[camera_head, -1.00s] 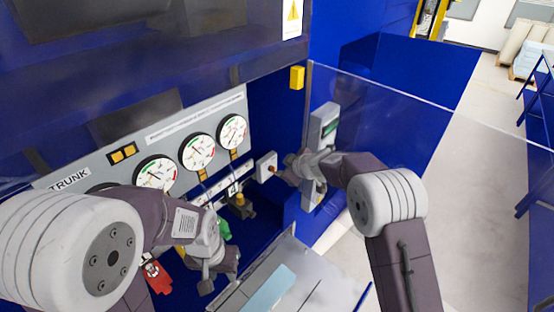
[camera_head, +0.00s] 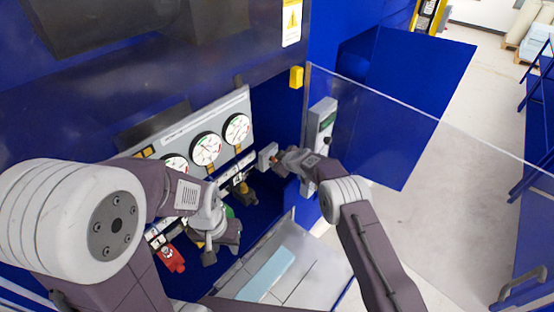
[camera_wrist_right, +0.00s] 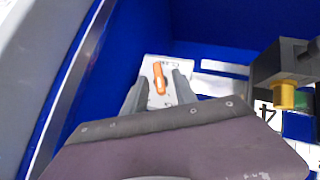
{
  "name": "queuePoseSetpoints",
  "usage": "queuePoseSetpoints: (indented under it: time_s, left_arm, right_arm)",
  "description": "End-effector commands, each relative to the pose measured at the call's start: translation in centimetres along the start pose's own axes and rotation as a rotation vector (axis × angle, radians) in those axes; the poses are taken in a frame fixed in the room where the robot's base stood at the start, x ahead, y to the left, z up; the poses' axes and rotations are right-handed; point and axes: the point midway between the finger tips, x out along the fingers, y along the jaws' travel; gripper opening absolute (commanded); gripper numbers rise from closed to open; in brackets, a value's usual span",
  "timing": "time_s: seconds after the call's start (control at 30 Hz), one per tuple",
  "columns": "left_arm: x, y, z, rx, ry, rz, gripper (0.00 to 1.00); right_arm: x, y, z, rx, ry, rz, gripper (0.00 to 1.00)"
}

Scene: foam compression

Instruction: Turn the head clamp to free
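The head clamp switch is a small pale box (camera_head: 267,155) on the right side of the gauge panel. Its orange lever (camera_wrist_right: 159,78) shows in the right wrist view, nearly upright in that picture, on a white plate (camera_wrist_right: 153,62) with partly hidden lettering. My right gripper (camera_head: 281,160) is at the box; in the wrist view its two fingers are apart, one on each side of the lever. I cannot tell whether they touch it. My left gripper (camera_head: 219,251) hangs low in front of the panel, away from the switch; its fingers are unclear.
Gauges (camera_head: 206,149) line the panel left of the switch. A yellow-tipped black valve (camera_wrist_right: 284,95) stands right of the fingers in the wrist view. A red valve handle (camera_head: 171,258) is near my left gripper. A clear guard (camera_head: 400,150) stands to the right.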

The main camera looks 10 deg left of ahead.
Motion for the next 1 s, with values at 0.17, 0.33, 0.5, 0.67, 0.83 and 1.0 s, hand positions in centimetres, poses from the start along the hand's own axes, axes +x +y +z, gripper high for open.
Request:
queuePoseSetpoints:
  time_s: [0.17, 0.33, 0.5, 0.67, 0.83, 1.0]
  left_arm:
    - [0.04, 0.00, -0.01, 0.000, 0.000, 0.000, 0.36]
    - [0.03, 0.00, -0.01, 0.000, 0.000, 0.000, 0.36]
    - [-0.29, 0.01, -0.04, 0.000, 0.000, 0.000, 0.36]
    - [-0.49, 0.01, -0.07, 0.000, 0.000, 0.000, 0.36]
    - [-0.47, 0.01, -0.06, 0.000, 0.000, 0.000, 0.36]
    - [-0.47, 0.01, -0.06, 0.000, 0.000, 0.000, 0.36]
  right_arm:
    - [-0.01, 0.02, -0.01, 0.000, 0.000, 0.000, 0.09]
    - [-0.03, 0.05, -0.03, 0.000, 0.001, 0.001, 0.00]
    - [-0.04, 0.28, -0.44, 0.034, 0.014, -0.035, 0.00]
    - [-0.11, 0.37, -0.28, 0.078, 0.007, -0.078, 0.00]
    - [-0.13, 0.42, -0.16, 0.087, 0.002, -0.084, 0.00]
    - [-0.14, 0.42, -0.21, 0.087, 0.003, -0.084, 0.17]
